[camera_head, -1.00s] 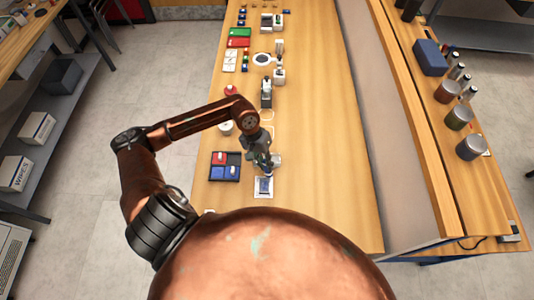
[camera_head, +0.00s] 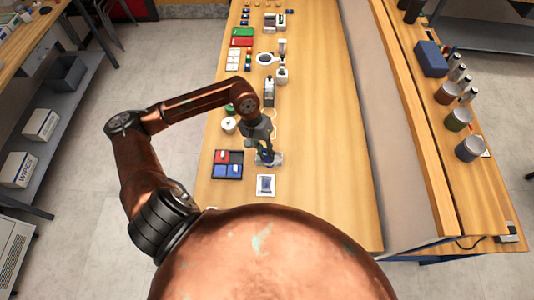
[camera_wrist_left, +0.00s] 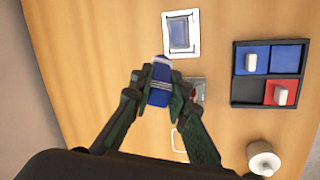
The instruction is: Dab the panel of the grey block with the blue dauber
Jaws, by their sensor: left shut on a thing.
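My left gripper (camera_head: 265,154) is shut on the blue dauber (camera_wrist_left: 160,83), a blue piece with a pale end and light bands. In the left wrist view the dauber sits between the fingertips (camera_wrist_left: 153,88). The grey block (camera_head: 277,158) is on the table just beside the gripper in the head view. In the wrist view the block (camera_wrist_left: 197,88) shows partly behind a finger, and its panel cannot be made out. I cannot tell whether the dauber touches the block. My right gripper is not in view.
A white card with a blue-grey patch (camera_head: 266,185) lies nearer me. A dark tray (camera_head: 216,164) with red and blue pads is to the left. A white round container (camera_head: 228,125) and other items stand farther along. The table's right side (camera_head: 330,180) is clear.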

